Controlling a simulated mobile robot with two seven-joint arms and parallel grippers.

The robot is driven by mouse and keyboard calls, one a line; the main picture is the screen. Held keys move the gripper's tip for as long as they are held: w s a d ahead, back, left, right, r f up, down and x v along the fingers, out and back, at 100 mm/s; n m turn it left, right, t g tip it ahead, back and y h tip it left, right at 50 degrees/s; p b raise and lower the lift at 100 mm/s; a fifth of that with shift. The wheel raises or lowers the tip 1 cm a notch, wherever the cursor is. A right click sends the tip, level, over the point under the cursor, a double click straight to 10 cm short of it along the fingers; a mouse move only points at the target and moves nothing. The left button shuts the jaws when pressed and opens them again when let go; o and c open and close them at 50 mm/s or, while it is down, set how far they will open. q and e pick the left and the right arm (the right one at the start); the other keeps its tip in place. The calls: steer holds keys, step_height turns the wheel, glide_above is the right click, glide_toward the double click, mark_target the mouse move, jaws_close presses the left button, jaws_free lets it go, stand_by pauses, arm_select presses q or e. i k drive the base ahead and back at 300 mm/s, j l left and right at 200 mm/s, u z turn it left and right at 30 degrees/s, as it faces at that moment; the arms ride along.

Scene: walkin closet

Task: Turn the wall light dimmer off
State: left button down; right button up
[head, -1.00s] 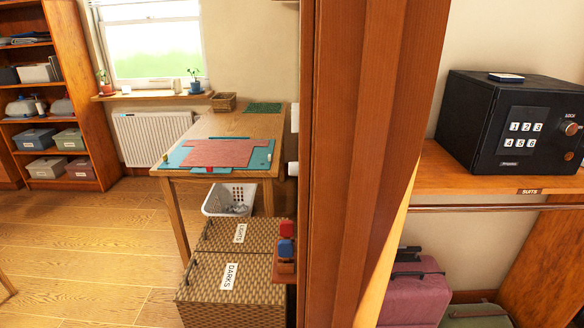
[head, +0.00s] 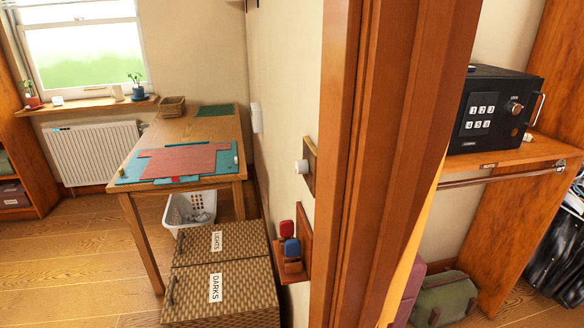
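A wall light dimmer (head: 303,167) shows in the head view on the cream wall, left of the wooden door frame. It has a round white knob on a dark brownish plate, seen nearly side-on. Its setting cannot be read from here. Neither of my grippers is in view.
The wooden door frame (head: 392,150) stands close, right of the dimmer. Below the dimmer are a small wall shelf (head: 297,272) with red and blue items and wicker hampers (head: 222,262). A table (head: 200,129) stands behind. A black safe (head: 497,108) sits at right. Open floor lies left.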

mark_target(302, 166)
steer(key=k+j, duration=0.1)
steer(key=k+j+u, duration=0.2)
steer(key=u, duration=0.25)
steer(key=k+j+u, duration=0.45)
steer(key=i+l, duration=0.05)
steer(key=l, duration=0.05)
